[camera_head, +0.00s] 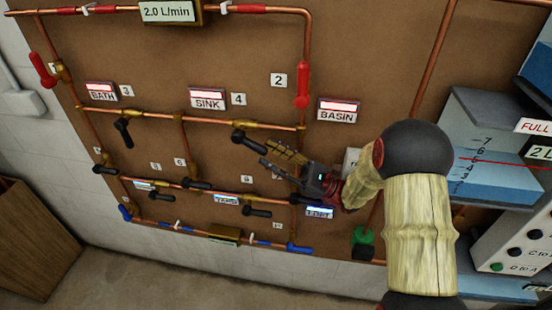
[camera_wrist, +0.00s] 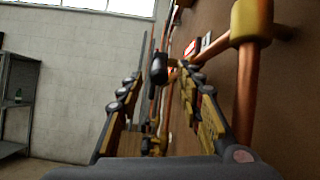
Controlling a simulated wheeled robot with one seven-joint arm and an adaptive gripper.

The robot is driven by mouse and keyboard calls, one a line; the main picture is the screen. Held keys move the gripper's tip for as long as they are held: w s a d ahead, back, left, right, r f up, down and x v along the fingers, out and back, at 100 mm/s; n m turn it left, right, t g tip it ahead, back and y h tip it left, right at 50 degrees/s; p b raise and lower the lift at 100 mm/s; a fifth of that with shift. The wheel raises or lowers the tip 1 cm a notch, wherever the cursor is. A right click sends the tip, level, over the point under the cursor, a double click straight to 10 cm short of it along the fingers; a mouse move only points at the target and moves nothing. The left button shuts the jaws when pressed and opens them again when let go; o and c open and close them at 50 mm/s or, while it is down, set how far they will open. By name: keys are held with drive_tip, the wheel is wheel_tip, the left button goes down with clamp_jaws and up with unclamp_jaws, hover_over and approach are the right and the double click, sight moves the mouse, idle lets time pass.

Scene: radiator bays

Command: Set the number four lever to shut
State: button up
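The number 4 tag (camera_head: 238,99) sits beside the SINK sign (camera_head: 207,98) on the brown board. Below it, a black lever (camera_head: 249,140) on a brass valve points right and slightly down from the copper pipe. My gripper (camera_head: 266,154) is open at this lever's free end, coming from the lower right. In the wrist view the two fingers (camera_wrist: 161,76) are spread, with a black lever end (camera_wrist: 158,69) showing between their tips. I cannot tell whether either finger touches it.
Black lever 3 (camera_head: 123,132) hangs down at left. Red levers (camera_head: 302,85) and (camera_head: 42,70) stand at the sides. More black levers (camera_head: 257,212) lie below. A vertical copper pipe (camera_wrist: 246,100) runs close to my right finger.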

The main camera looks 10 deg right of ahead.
drive_tip(key=shift+v, duration=0.75)
drive_tip(key=shift+s, duration=0.1)
drive_tip(key=shift+c, duration=1.2)
